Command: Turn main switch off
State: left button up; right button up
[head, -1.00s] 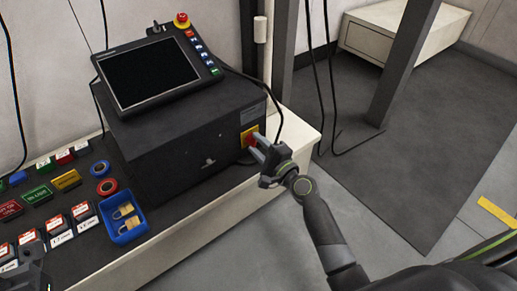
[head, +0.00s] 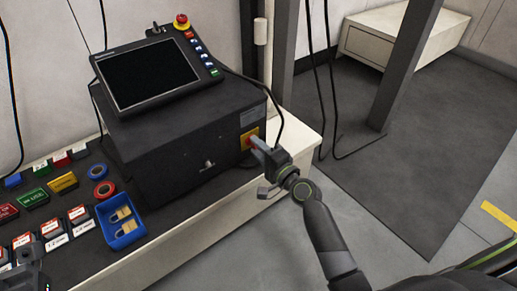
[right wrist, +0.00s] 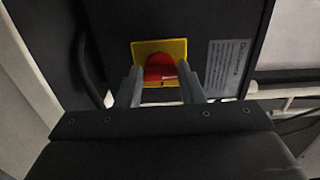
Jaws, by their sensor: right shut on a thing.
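The main switch is a red knob (right wrist: 160,65) on a yellow plate (right wrist: 146,48), on the end face of a dark cabinet (head: 185,140). In the head view the yellow plate (head: 246,136) shows, while the knob is mostly hidden behind my fingers. My right gripper (head: 259,148) is at the switch; in the right wrist view its fingers (right wrist: 159,70) stand on both sides of the knob, shut on it. A dark part at the lower left corner of the head view looks like my left gripper (head: 30,268); its jaws cannot be made out.
A touch panel (head: 150,73) with a red emergency stop (head: 182,21) sits on the cabinet. A blue tray (head: 113,235) with brass padlocks and several tags lie on the bench at left. A black cable hangs beside the switch. Floor to the right is open.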

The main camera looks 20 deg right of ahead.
jog(key=shift+f, duration=0.1)
jog(key=o, duration=1)
jog(key=shift+v, duration=8.7)
